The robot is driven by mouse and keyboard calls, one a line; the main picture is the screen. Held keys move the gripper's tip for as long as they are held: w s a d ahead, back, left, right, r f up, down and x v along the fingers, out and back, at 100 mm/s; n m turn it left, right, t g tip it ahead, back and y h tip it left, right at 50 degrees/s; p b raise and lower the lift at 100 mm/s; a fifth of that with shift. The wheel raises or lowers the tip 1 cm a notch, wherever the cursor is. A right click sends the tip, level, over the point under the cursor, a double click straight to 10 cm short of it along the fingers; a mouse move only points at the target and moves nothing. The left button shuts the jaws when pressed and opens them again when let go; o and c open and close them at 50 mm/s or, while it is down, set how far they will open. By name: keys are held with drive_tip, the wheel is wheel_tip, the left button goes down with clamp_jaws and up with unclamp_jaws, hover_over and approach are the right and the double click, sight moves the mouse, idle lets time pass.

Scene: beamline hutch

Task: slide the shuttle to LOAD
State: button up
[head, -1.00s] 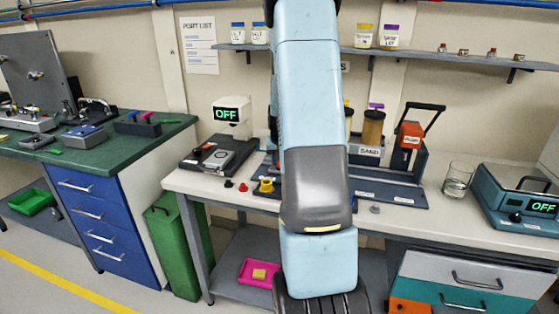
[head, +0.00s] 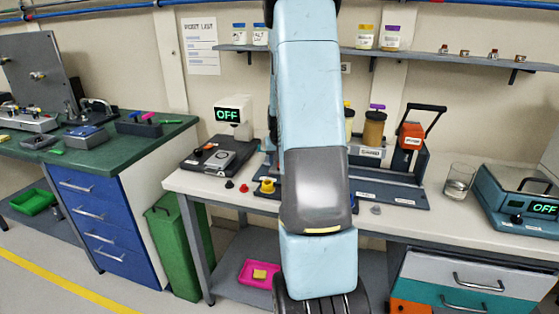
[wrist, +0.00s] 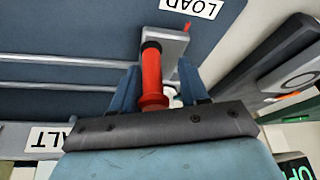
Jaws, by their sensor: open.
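In the wrist view a red shuttle handle (wrist: 151,72) with a black end stands out from a grey shuttle block (wrist: 177,45). The block sits at the end of two silver rails (wrist: 60,87), beside an upside-down LOAD label (wrist: 189,8). My gripper (wrist: 161,88) is open, with one blue finger on each side of the handle in the picture. A gap shows on the right side; I cannot tell if the left finger touches. In the head view my arm hides the gripper, handle and shuttle.
A shelf (head: 400,53) runs above.

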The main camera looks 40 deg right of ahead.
drive_tip(key=v, duration=1.3)
drive_tip(key=shift+r, duration=0.15)
drive_tip(key=shift+s+a, duration=0.1)
drive_tip(key=shift+a, duration=0.1)
